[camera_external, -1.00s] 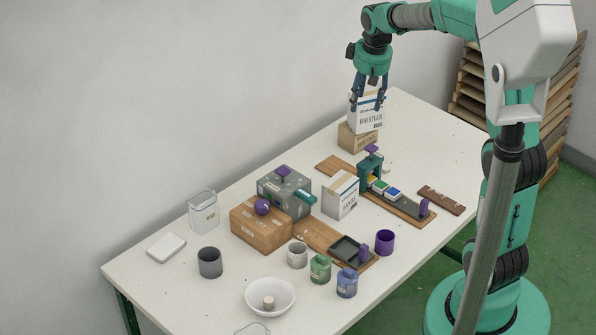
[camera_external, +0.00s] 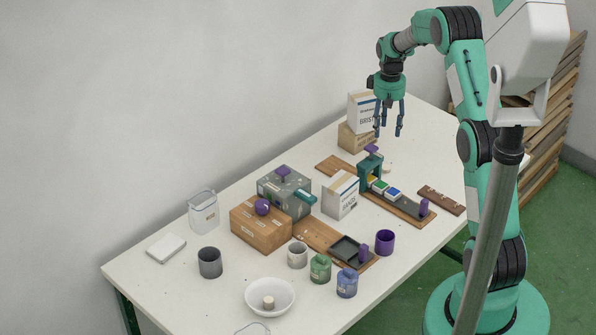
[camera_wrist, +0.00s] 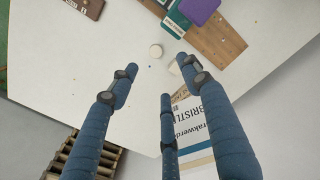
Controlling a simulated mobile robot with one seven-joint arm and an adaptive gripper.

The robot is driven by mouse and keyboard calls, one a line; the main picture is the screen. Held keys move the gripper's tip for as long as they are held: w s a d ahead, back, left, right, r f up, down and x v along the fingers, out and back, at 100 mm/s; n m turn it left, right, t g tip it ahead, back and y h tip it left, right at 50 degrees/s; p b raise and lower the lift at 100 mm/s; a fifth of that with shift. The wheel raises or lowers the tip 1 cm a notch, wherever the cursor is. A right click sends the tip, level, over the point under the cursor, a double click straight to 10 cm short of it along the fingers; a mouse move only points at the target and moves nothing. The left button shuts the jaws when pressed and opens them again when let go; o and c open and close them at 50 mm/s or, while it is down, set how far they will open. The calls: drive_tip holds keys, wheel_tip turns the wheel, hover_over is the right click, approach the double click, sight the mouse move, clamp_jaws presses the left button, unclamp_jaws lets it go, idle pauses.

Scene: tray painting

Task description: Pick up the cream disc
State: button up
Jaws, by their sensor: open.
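The white bristles box (camera_external: 361,110) stands on a cardboard box (camera_external: 357,137) close to the gripper's left. The green stand with its purple top (camera_wrist: 200,9) rises from a wooden board (camera_wrist: 217,40). A brown strip (camera_external: 441,200) lies to the right. The table's far right is clear.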

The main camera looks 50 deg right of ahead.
drive_tip(key=shift+d+f, duration=0.7)
drive_tip(key=shift+f, duration=0.3)
drive_tip(key=b, duration=0.1)
hover_over(386, 167)
drive_tip(key=shift+f, duration=4.25)
drive_tip(key=shift+f+b, duration=0.85)
drive_tip(key=shift+f, duration=1.8)
drive_tip(key=c, duration=0.9)
